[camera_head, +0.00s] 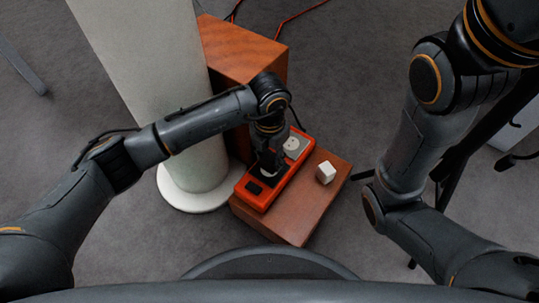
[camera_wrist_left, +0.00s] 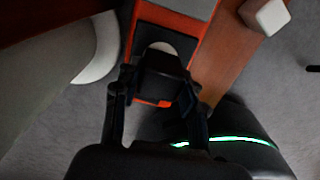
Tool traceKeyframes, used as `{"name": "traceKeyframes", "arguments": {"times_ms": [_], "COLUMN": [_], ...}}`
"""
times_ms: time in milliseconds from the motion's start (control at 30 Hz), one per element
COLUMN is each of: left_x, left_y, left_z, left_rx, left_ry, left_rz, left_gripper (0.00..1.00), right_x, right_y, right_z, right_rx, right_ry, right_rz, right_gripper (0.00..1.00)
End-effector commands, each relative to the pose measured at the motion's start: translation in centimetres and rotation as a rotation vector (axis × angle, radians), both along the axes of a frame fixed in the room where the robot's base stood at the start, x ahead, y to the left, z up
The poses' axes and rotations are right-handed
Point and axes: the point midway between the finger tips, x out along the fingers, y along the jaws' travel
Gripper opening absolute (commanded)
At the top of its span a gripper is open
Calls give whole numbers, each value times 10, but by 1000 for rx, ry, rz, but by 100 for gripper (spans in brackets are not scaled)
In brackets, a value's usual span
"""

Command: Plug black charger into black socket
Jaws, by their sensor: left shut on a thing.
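An orange socket strip (camera_head: 249,194) lies on a low brown wooden box. In the left wrist view, its black square socket (camera_wrist_left: 190,28) shows a pale round middle, partly covered by the black charger (camera_wrist_left: 163,68). My left gripper (camera_head: 268,160) points down over the middle of the strip. It also shows in the left wrist view (camera_wrist_left: 155,100), its two fingers shut on the black charger. The charger is at or just above the socket; I cannot tell whether it touches or is inserted. My right gripper is out of view.
A white cube-like block (camera_head: 326,173) stands on the wooden box (camera_head: 310,205), right of the strip. A pale socket (camera_head: 294,147) is at the strip's far end. A white column (camera_head: 160,80) and a taller wooden block (camera_head: 245,52) stand close to my left arm.

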Motion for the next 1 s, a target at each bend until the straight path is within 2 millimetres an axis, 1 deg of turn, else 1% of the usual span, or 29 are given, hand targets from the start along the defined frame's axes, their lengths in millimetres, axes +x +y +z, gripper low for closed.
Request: {"name": "traceKeyframes", "arguments": {"times_ms": [267,833,1000], "left_x": [0,0,0], "left_y": [0,0,0], "left_z": [1,0,1], "left_rx": [1,0,1], "left_ry": [-1,0,-1], "left_rz": [0,0,1], "left_gripper": [14,14,14], "right_x": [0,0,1], "right_y": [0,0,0], "right_z": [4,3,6], "right_rx": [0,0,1], "right_ry": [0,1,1], "right_rz": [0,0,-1], "right_gripper": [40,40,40]}}
